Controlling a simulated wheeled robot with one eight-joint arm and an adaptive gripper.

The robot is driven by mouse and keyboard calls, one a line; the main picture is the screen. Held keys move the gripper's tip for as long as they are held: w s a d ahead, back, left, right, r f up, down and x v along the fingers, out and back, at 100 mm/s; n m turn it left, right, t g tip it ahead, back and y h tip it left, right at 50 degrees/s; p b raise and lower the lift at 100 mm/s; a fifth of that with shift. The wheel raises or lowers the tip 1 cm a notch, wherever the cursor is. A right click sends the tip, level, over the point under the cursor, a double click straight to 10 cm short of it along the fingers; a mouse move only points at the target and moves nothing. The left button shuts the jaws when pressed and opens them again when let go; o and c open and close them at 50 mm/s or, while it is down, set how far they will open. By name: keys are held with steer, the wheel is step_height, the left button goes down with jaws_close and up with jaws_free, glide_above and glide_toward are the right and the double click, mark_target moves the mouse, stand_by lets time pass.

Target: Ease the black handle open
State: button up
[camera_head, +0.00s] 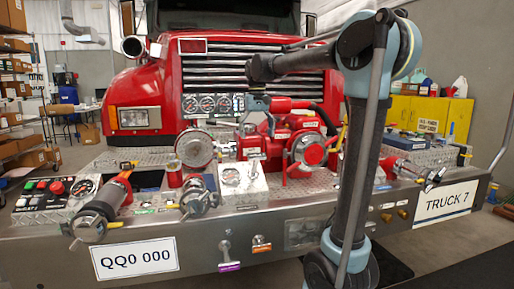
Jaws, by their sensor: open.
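My gripper (256,104) hangs from my arm near the middle of the picture, pointing down above the red pump (284,142) on the bumper. It is small here and open, and I see nothing held in it. A dark curved bar (325,116) at the pump's upper right may be the black handle, but I cannot tell for sure. It is to the right of my gripper and apart from it. A red cylinder (288,104) is close to the right of my gripper in the picture. My arm hides part of the area right of the pump.
The red truck (225,75) stands behind the metal bumper (270,215). A silver round cap (194,148), a small gauge panel (243,180), an orange-and-black nozzle (104,208) and several valves crowd the bumper. Yellow cabinets (432,115) stand at the back right.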

step_height(320, 180, up, 3)
steer(key=shift+r, duration=0.1)
steer(key=shift+d, duration=0.1)
stand_by(0.6)
steer(key=s+d+f+m, duration=0.1)
steer(key=s+d+f, duration=0.6)
steer(key=s+f, duration=0.2)
steer(key=s+d+f+m+t, duration=0.1)
steer(key=s+d+f, duration=0.5)
steer(key=s+f, duration=0.4)
steer(key=s+d+f+m+t, duration=0.1)
steer(key=s+d+f, duration=0.6)
steer(key=s+f, duration=0.3)
step_height(320, 180, down, 4)
steer(key=shift+s+d+f, duration=0.1)
steer(key=shift+s+d, duration=0.15)
steer(key=shift+d, duration=0.05)
